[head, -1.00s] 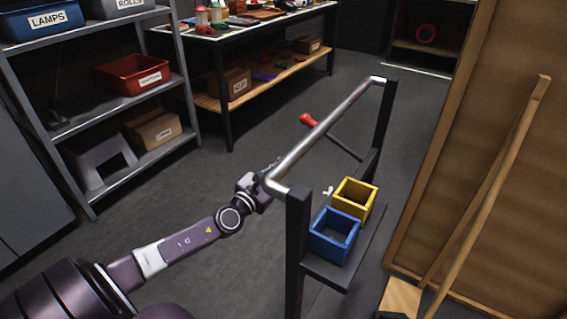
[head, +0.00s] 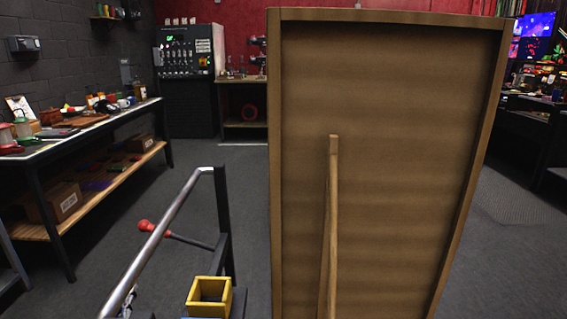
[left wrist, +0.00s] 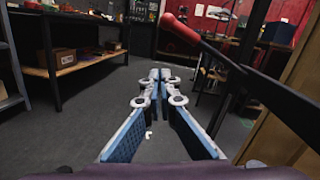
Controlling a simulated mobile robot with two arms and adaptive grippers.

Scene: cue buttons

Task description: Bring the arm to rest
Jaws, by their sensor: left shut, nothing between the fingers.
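My left gripper (left wrist: 160,76) shows in the left wrist view with its blue-padded fingers meeting at the tips, shut and empty. A dark lever with a red knob (left wrist: 180,29) crosses that view above and right of the fingers, apart from them. The red knob also shows in the head view (head: 146,226), beside a metal rail (head: 165,236) on a dark stand. My left arm is almost wholly out of the head view. My right gripper is in neither current view.
A yellow open box (head: 208,292) sits low beside the rail. A large brown panel (head: 400,140) with a wooden pole (head: 331,220) in front fills the centre right. A loaded workbench (head: 85,128) stands at left. Floor is clear between bench and rail.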

